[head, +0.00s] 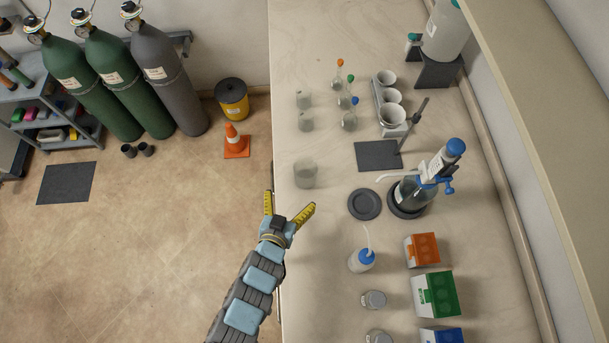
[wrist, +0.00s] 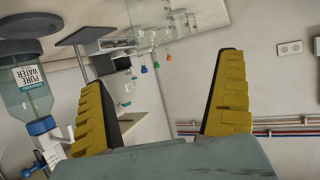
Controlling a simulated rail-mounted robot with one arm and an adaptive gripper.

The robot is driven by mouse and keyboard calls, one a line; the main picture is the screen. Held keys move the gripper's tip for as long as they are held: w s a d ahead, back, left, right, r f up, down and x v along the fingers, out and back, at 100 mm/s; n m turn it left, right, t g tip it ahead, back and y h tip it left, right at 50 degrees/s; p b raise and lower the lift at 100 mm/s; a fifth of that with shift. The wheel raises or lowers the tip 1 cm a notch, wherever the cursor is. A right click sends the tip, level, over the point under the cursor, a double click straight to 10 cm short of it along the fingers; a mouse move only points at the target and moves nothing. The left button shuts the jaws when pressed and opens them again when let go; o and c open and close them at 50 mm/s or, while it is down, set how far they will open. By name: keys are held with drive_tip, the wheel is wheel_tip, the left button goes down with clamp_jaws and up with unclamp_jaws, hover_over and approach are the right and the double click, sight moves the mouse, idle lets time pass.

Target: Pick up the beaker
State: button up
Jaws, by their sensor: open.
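A clear glass beaker (head: 305,173) stands upright on the bench near its left edge in the head view. Two smaller clear glass vessels that look like beakers, a far one (head: 304,98) and a nearer one (head: 306,121), stand farther up the same edge. My gripper (head: 290,203) is open and empty, with its yellow fingers spread at the bench's left edge, just below the larger beaker in the picture and apart from it. In the wrist view my gripper (wrist: 165,68) shows nothing between its fingers; I cannot make out the beaker there.
On the bench (head: 325,240), a dark round plate (head: 364,204) and a bottle-top dispenser (head: 412,192) stand to the right. Stoppered flasks (head: 349,119) stand beyond. A wash bottle (head: 362,260) is nearer. An orange cone (head: 235,140) stands on the floor left of the bench.

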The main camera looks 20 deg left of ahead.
sight(302, 178)
drive_tip(key=shift+d+f+x, duration=0.1)
drive_tip(key=shift+d+x, duration=0.05)
drive_tip(key=shift+x, duration=2.75)
drive_tip(key=shift+d+f+x, duration=0.1)
drive_tip(key=shift+x, duration=3.95)
drive_tip(key=shift+f, duration=0.1)
drive_tip(key=c, duration=1.2)
